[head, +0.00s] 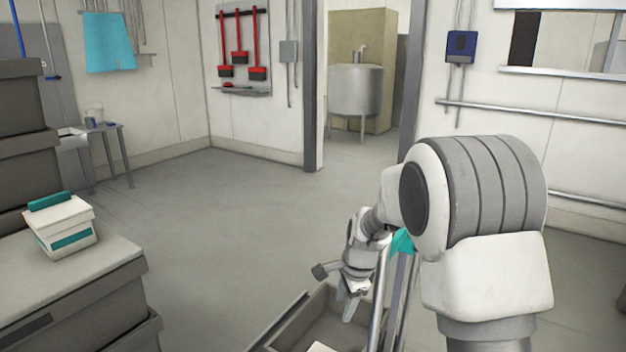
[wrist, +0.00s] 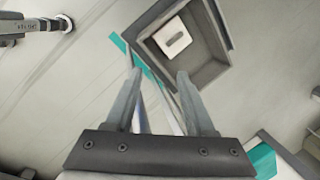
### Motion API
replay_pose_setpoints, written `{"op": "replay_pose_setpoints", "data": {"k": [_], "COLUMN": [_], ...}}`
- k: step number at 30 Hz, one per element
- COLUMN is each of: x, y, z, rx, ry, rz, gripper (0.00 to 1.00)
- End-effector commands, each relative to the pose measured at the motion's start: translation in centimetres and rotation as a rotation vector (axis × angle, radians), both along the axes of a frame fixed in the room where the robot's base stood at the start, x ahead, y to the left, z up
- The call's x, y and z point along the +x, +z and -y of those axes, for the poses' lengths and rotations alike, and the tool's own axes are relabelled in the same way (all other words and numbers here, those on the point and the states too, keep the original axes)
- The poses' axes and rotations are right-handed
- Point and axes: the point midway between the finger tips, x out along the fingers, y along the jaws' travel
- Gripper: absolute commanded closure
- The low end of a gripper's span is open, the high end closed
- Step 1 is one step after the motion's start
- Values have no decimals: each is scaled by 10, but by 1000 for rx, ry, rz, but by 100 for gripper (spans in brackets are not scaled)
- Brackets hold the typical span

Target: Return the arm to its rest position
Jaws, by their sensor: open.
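My arm rises at the right of the head view and bends down toward the floor. My gripper (head: 350,308) hangs over a grey open bin (head: 290,330), with its fingers pointing down. In the wrist view the two fingers of my gripper (wrist: 158,88) stand apart with nothing held between them. Beyond the fingertips the wrist view shows the grey bin (wrist: 222,72) with a white block (wrist: 172,38) with a dark slot lying inside it. In the head view only a corner of a white thing shows in the bin.
Metal rails (head: 398,300) stand close beside my gripper. A grey crate stack (head: 75,285) at the left bears a white and teal box (head: 62,228). A small table (head: 112,150) stands at the back left. The middle floor (head: 240,220) is clear up to the doorway.

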Motion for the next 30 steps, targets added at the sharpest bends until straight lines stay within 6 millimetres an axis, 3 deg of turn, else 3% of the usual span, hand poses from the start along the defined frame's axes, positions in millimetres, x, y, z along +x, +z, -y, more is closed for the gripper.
{"op": "replay_pose_setpoints", "data": {"k": [1, 6, 15, 24, 30], "x": [-7, -38, -112, -195, -247], "y": [18, 67, 139, 178, 186], "z": [3, 13, 31, 49, 59], "rx": [-9, -55, -173, -328, -444], "ry": [42, 211, 531, 843, 1033], "rz": [21, 78, 179, 262, 296], "gripper": [45, 45, 45, 45, 45]}}
